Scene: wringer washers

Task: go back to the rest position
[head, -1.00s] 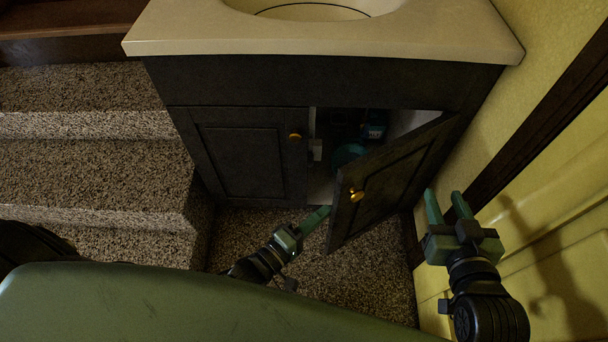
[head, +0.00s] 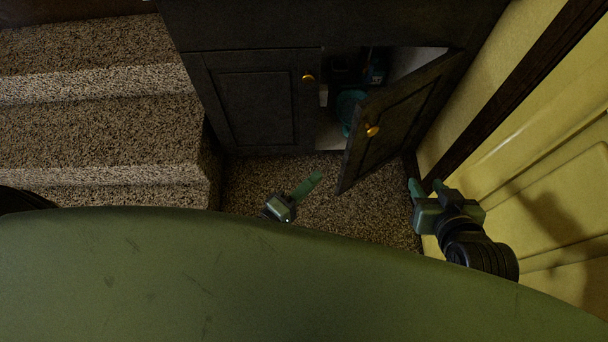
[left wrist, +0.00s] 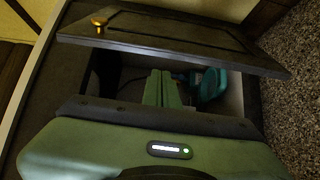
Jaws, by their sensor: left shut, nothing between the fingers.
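My left gripper (head: 308,185) is shut and empty, low in front of the cabinet and left of the open door's lower corner, with a gap between them. Its closed fingers show in the left wrist view (left wrist: 162,88), with the door and the cabinet opening beyond them. My right gripper (head: 428,188) is open and empty, right of the door and close to the yellow wall. The dark right cabinet door (head: 390,125) stands ajar, its brass knob (head: 372,130) clear of both grippers.
The left cabinet door (head: 255,100) is shut. A teal item (head: 350,108) and a dark blue bottle (head: 375,68) are inside the cabinet. Carpeted steps (head: 110,140) rise at left. The yellow wall (head: 550,170) bounds the right. Speckled carpet (head: 250,175) lies between.

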